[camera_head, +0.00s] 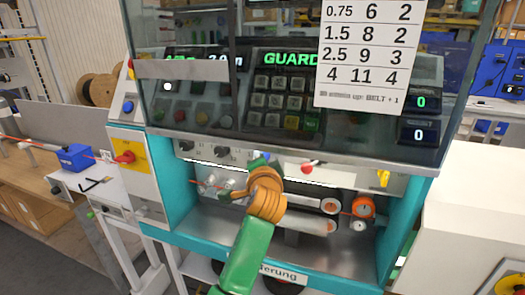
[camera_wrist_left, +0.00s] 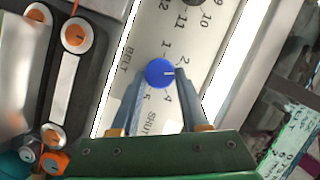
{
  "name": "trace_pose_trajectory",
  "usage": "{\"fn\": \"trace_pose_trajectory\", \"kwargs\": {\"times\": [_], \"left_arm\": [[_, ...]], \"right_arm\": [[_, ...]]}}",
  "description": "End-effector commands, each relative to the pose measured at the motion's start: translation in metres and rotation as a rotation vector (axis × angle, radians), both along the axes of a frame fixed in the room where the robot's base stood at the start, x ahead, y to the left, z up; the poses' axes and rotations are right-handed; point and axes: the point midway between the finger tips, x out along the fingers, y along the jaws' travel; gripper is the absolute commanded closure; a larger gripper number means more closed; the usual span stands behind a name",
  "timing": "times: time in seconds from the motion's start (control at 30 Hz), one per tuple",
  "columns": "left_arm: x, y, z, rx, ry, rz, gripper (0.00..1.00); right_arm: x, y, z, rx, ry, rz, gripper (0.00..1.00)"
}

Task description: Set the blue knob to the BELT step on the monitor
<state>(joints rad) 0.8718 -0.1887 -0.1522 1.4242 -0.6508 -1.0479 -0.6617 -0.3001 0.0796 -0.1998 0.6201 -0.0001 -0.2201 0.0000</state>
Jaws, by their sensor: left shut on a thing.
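The blue knob (camera_wrist_left: 160,72) sits on a pale panel between the fingers of my left gripper (camera_wrist_left: 158,82), which is shut on it. Its white mark points right in the left wrist view, toward the finger side between 2 and 4. The printed 1, 2, 4 and 5 show around it; the right finger covers the place between 2 and 4. BELT (camera_wrist_left: 126,60) is printed beside the dial. In the head view my left arm reaches the panel and mostly hides the knob. The monitor (camera_head: 290,58) shows green GUARD text. My right gripper is out of view.
A white paper table (camera_head: 368,50) on the glass lists rows of numbers, with a BELT + 1 line below. Two small displays (camera_head: 420,102) read 0. Another dark knob (camera_wrist_left: 193,2) sits near this one. Orange-capped rollers (camera_head: 362,207) lie below the panel.

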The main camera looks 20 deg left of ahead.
Motion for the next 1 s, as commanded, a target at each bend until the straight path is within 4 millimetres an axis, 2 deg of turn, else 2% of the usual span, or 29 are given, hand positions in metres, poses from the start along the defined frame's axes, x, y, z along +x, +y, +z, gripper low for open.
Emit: {"fn": "trace_pose_trajectory", "kwargs": {"times": [0.03,0.1,0.4,0.7,1.0], "left_arm": [[0.0,0.0,0.005,-0.039,0.005,0.0,1.0],[0.0,0.001,0.006,-0.097,0.006,0.001,1.0],[0.0,0.002,0.005,-0.291,0.013,0.0,1.0],[0.0,0.003,0.003,-0.384,0.016,0.001,1.0],[0.0,0.003,0.002,-0.403,0.016,0.0,1.0]], "right_arm": [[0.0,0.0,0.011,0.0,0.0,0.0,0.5],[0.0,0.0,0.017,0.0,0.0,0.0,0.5],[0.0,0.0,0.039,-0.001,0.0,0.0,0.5],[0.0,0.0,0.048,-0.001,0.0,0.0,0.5],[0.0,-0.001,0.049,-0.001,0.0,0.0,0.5]]}}
